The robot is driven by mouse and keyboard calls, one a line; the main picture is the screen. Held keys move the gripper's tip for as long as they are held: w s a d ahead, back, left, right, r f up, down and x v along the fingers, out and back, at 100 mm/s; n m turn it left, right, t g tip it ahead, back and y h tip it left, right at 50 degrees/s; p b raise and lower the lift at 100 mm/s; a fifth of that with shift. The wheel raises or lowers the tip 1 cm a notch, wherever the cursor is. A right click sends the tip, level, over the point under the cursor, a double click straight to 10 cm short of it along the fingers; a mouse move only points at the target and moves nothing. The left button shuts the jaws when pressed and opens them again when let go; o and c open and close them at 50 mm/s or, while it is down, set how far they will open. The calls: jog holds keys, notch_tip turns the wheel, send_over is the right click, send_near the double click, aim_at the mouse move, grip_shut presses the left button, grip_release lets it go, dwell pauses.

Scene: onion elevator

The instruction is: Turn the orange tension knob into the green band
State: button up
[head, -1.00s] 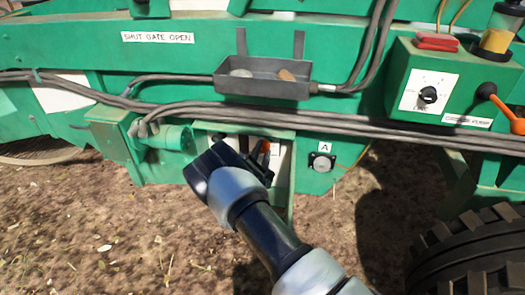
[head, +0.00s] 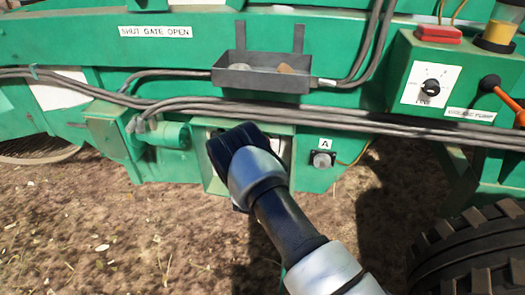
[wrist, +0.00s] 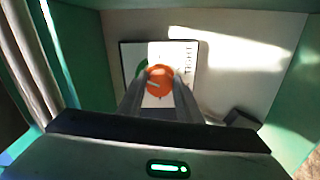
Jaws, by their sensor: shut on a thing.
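The orange tension knob (wrist: 159,76) sits on a white dial plate (wrist: 183,54) at the back of a green recess. My gripper (wrist: 160,90) is shut on the knob, with one finger on each side of it. A piece of the green band (wrist: 142,69) shows just left of the knob. A small pale mark shows on the knob's left side, but I cannot tell surely where it points. In the head view my wrist (head: 245,160) covers the knob and most of the recess, and my fingertips are hidden.
The recess's green walls (wrist: 75,60) stand close on both sides. A small dark block (wrist: 241,119) is at its lower right. Grey hoses (head: 330,118) and a metal tray (head: 262,80) are above. A connector marked A (head: 322,160) is to the right.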

jog(key=shift+a+m, duration=0.1)
jog(key=shift+m, duration=0.4)
jog(key=o, duration=1)
jog(key=shift+o, duration=0.2)
jog(key=s+a+p, duration=0.2)
jog(key=s+a, duration=0.1)
jog(key=s, duration=1.4)
jog(key=shift+a, duration=0.15)
jog(key=shift+s, duration=0.1)
